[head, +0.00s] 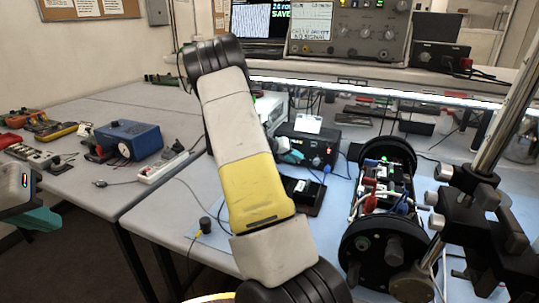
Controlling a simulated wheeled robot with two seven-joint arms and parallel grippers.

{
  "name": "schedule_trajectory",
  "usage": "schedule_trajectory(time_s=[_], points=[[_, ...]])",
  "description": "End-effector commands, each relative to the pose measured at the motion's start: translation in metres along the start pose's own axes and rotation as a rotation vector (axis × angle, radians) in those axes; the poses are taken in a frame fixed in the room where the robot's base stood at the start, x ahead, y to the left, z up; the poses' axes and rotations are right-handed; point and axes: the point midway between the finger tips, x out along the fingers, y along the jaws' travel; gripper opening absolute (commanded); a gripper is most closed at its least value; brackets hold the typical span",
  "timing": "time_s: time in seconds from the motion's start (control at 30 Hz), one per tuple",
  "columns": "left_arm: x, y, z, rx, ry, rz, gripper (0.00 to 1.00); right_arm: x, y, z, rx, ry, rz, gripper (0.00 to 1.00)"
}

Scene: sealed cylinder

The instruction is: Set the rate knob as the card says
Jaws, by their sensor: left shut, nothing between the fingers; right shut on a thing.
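A black box (318,151) with small lights and blue leads on its front stands on the right bench behind my arm. A white card (308,123) rests on top of it, its writing too small to read. My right gripper (291,154) shows only as teal fingers beside my large arm link, at the left end of the box's front. It is shut, apparently on the rate knob, which the fingers hide. My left gripper (40,219) is at the left edge, partly out of frame, shut and empty, far from the box.
Dark clamps on a metal pole (511,104) are at far right. A blue instrument (128,138), a power strip (160,169) and meters occupy the left bench. My arm link blocks the middle.

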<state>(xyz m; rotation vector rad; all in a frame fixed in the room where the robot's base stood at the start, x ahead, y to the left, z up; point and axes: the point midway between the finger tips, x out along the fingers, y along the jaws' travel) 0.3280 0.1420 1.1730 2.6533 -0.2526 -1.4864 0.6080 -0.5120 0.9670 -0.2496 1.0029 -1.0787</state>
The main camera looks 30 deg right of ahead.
Motion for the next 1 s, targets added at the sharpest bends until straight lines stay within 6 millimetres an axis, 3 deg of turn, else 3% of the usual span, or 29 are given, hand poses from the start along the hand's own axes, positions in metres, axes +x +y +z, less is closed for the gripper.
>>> schedule_trajectory(time_s=[1.0], points=[[0.0000, 0.0000, 0.0000, 0.000, 0.000, 0.000, 0.00, 0.0022, -0.0103, -0.0027, 0.400, 0.002, 0.401, 0.00]])
